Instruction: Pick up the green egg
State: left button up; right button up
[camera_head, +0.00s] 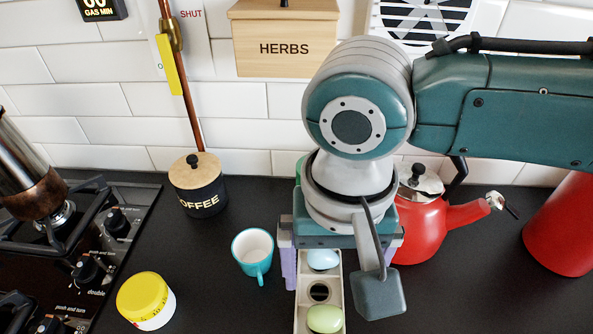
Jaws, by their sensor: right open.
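The green egg (325,319) is pale green and sits in the front hole visible in a narrow cream egg holder (301,314), near the bottom edge of the head view. My right gripper (338,266) points down over the back part of the holder, behind the green egg and apart from it. Its purple fingers are spread wide on either side of the holder, with nothing seen held. A pale blue egg (322,259) sits in the holder below the gripper, partly hidden by it. My left gripper is not in view.
A teal mug (253,252) and a yellow-lidded timer (145,300) stand left of the holder. A red kettle (430,226) is close on the right. A coffee jar (198,184) is at the back, the gas hob (60,262) at left. Counter at lower right is clear.

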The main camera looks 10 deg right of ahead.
send_over(326, 311)
notch_tip(326, 311, down, 5)
jog(key=shift+a+r+b, duration=0.1)
jog(key=shift+r+b, duration=0.1)
jog(key=shift+b, duration=0.25)
notch_tip(326, 311, down, 5)
jog(key=shift+f+b, duration=0.1)
jog(key=shift+b, duration=0.8)
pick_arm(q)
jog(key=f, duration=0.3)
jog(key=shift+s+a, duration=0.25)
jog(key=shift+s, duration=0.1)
pick_arm(e)
jog(key=shift+c, duration=0.3)
jog(key=c, duration=0.8)
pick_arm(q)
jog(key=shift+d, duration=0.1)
pick_arm(e)
jog(key=shift+c, duration=0.2)
